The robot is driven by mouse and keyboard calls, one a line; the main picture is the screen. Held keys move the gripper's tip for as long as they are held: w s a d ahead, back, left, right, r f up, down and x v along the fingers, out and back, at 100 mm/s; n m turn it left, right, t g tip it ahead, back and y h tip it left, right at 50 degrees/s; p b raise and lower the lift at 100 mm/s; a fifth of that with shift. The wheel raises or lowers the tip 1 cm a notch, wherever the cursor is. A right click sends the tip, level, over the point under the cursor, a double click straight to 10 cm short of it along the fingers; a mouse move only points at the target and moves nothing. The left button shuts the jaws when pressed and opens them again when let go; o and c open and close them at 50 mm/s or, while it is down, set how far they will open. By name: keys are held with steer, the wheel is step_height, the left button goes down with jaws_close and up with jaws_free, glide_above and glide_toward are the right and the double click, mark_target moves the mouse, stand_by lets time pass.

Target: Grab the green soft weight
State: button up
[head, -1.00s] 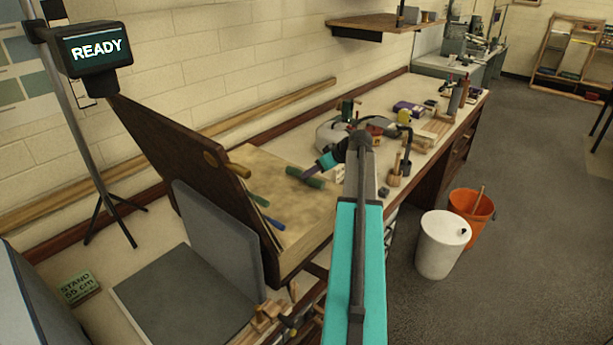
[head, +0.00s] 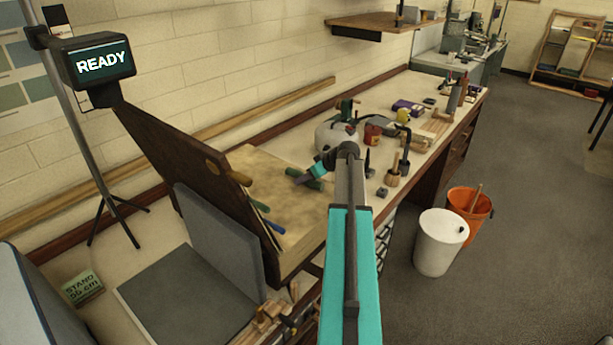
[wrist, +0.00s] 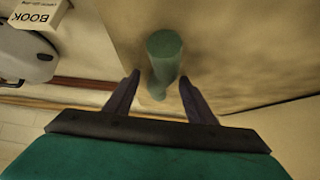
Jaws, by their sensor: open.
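The green soft weight (wrist: 164,50) is a long, rounded shape lying on the tan board. In the wrist view it runs lengthwise between the fingers of my gripper (wrist: 159,80). The fingers are open, one on each side of it, with gaps visible. I cannot tell how far above it they are. In the head view my gripper (head: 298,177) is over the board by the green weight (head: 318,186), which my wrist and fingers partly hide.
The tan board (head: 290,215) also holds a green-handled and a blue-handled tool (head: 272,224) at left. A dark upright panel (head: 185,165) stands left of it. A white rounded machine (head: 335,138) is behind, and a block marked BOOK (wrist: 35,12) shows in the wrist view.

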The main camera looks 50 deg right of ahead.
mark_target(300, 172)
stand_by(0.5)
jaws_close()
steer(key=shift+r, duration=0.2)
steer(key=shift+r+b, duration=1.2)
steer(key=shift+r, duration=0.4)
steer(key=s+a+b, duration=0.1)
steer(key=s+a, duration=0.2)
steer(key=s+a+b, duration=0.2)
steer(key=s+a, duration=0.1)
steer(key=s, duration=0.1)
steer(key=s+a+r+b, duration=0.1)
steer(key=s+a, duration=0.1)
steer(key=s, duration=0.1)
steer(key=shift+s+a, duration=0.3)
steer(key=shift+a, duration=0.1)
steer(key=shift+s+a+r+b, duration=0.25)
steer(key=shift+s+a+b, duration=0.35)
steer(key=shift+s, duration=0.3)
